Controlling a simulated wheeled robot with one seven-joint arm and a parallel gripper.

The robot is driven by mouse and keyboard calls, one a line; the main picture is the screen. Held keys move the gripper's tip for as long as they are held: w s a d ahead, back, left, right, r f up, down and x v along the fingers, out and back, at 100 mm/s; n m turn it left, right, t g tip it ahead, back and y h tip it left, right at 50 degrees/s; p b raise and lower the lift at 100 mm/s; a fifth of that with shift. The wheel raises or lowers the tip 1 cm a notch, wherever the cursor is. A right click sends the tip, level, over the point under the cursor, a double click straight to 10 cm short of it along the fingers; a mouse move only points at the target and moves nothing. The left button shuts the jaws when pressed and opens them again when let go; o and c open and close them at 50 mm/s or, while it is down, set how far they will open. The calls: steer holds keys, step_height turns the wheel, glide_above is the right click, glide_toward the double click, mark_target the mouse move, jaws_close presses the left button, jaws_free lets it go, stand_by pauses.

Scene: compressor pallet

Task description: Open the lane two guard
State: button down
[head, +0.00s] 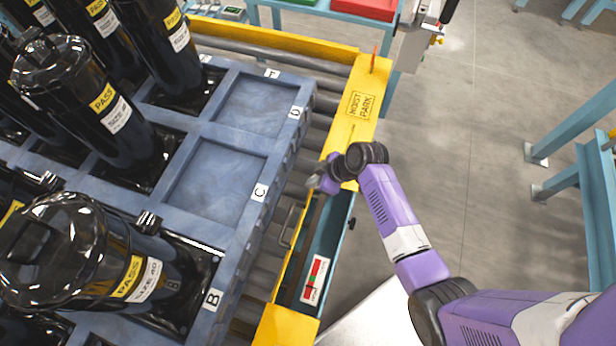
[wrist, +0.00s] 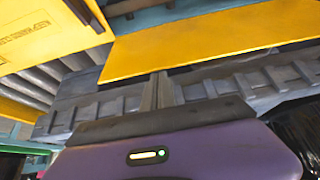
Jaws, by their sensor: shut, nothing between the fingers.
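A narrow yellow guard panel (head: 295,258) runs along the roller conveyor's near side in the head view, with a grey bar handle (head: 290,226) on its pallet side. It looks upright, but I cannot tell whether it is latched. A red and green label (head: 315,278) lies in the teal recess beside it. In the wrist view a yellow panel (wrist: 205,42) spans beyond my gripper (wrist: 161,80). The fingers are shut together and empty; contact with the panel cannot be told.
A blue pallet (head: 232,135) with lettered pockets sits on the rollers. Several black compressors (head: 95,255) stand in it; pockets C and D are empty. Blue frames (head: 580,180) stand at right, with open floor (head: 460,140) between.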

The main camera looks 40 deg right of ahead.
steer(key=shift+d, duration=0.1)
steer(key=shift+s+d+f, duration=0.2)
steer(key=shift+s+d, duration=0.2)
steer(key=shift+s, duration=0.2)
steer(key=shift+s+d+f, duration=0.15)
steer(key=shift+s+d, duration=0.25)
steer(key=shift+s, duration=0.2)
steer(key=w+a+r, duration=0.2)
steer(key=w, duration=0.1)
steer(key=s+f+v, duration=0.1)
steer(key=v, duration=0.8)
steer(key=shift+s+d+r, duration=0.15)
steer(key=shift+s+d, duration=0.1)
steer(key=shift+d, duration=0.15)
